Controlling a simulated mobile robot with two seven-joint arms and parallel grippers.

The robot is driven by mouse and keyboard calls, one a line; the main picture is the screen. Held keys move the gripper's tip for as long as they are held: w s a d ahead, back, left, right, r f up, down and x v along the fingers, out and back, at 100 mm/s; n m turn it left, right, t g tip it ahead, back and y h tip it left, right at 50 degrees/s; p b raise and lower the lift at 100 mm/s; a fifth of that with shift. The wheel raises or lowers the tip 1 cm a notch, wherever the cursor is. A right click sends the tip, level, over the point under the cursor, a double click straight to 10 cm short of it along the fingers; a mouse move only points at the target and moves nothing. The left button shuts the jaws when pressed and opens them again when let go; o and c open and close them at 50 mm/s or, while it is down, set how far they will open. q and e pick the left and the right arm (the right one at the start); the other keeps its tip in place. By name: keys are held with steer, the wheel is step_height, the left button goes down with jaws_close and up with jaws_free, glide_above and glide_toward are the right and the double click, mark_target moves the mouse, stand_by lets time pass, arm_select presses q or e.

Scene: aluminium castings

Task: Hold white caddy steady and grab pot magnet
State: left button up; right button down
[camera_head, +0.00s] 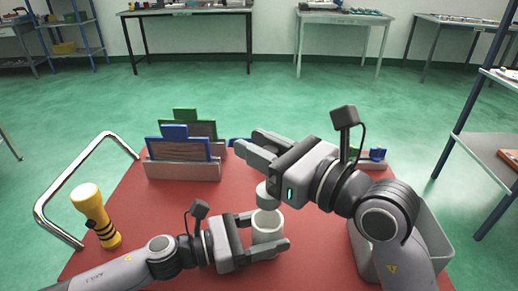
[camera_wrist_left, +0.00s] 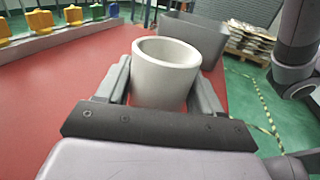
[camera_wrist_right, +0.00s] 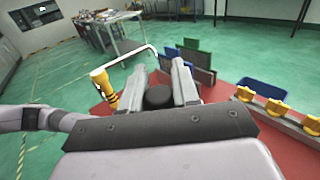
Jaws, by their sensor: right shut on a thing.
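The white caddy (camera_head: 267,232) is a round open cup standing upright on the red table. It fills the space between my left gripper's fingers in the left wrist view (camera_wrist_left: 165,80). My left gripper (camera_head: 266,231) has one finger on each side of it; I cannot tell whether they press on it. The pot magnet (camera_head: 266,194) is a small grey cylinder just above the caddy's mouth, under my right gripper (camera_head: 254,146). My right gripper is shut on it; in the right wrist view its dark round end (camera_wrist_right: 158,97) shows between the fingers.
A yellow flashlight (camera_head: 94,212) stands at the left by a metal handle (camera_head: 58,193). Racks with a blue plate (camera_head: 183,148) and a green plate (camera_head: 203,128) stand behind. A grey bin (camera_head: 432,235) is at the right, partly behind my right arm.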

arm_select(q)
steer(key=o, duration=0.3)
